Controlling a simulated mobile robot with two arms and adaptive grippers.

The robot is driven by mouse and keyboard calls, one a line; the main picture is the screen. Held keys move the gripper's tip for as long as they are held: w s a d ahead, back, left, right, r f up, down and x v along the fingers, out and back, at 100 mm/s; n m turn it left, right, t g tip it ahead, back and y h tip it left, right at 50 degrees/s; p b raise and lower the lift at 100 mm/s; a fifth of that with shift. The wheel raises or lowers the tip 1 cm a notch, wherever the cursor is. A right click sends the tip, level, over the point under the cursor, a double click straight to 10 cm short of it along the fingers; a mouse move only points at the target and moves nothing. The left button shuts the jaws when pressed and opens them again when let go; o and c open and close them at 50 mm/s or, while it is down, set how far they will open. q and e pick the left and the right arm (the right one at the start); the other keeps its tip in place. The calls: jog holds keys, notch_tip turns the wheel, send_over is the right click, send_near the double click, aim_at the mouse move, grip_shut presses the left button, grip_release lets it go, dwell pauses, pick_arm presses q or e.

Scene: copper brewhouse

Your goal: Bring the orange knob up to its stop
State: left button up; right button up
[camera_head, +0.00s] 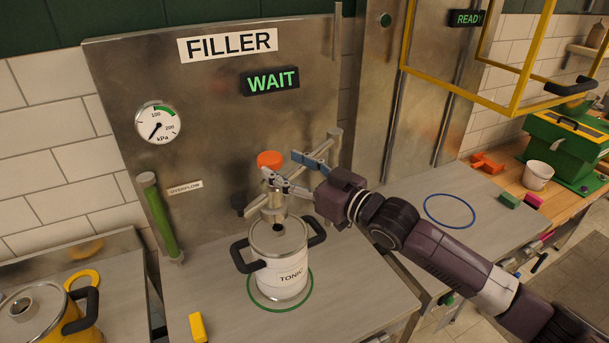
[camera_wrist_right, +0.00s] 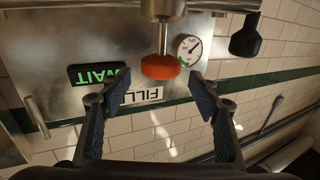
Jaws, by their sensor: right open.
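The orange knob (camera_head: 270,159) sits on top of the filler's metal stem, above the pot labelled TONIC (camera_head: 281,262). It also shows in the right wrist view (camera_wrist_right: 161,67), where it appears upside down at the end of a thin rod. My right gripper (camera_head: 282,169) is close beside the knob in the head view. In the right wrist view its two fingers (camera_wrist_right: 163,88) are open, with the knob between and a little beyond their tips, and no contact is visible. My left gripper is not in view.
A WAIT sign (camera_head: 271,81) and a pressure gauge (camera_head: 158,123) are on the filler panel (camera_head: 220,125). The pot stands within a green ring (camera_head: 300,304). A yellow block (camera_head: 197,327) lies in front. A blue ring (camera_head: 449,211) marks clear counter to the right.

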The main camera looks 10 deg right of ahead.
jog(key=v, duration=0.6)
jog(key=shift+s+d, duration=0.2)
jog(key=shift+s, duration=0.1)
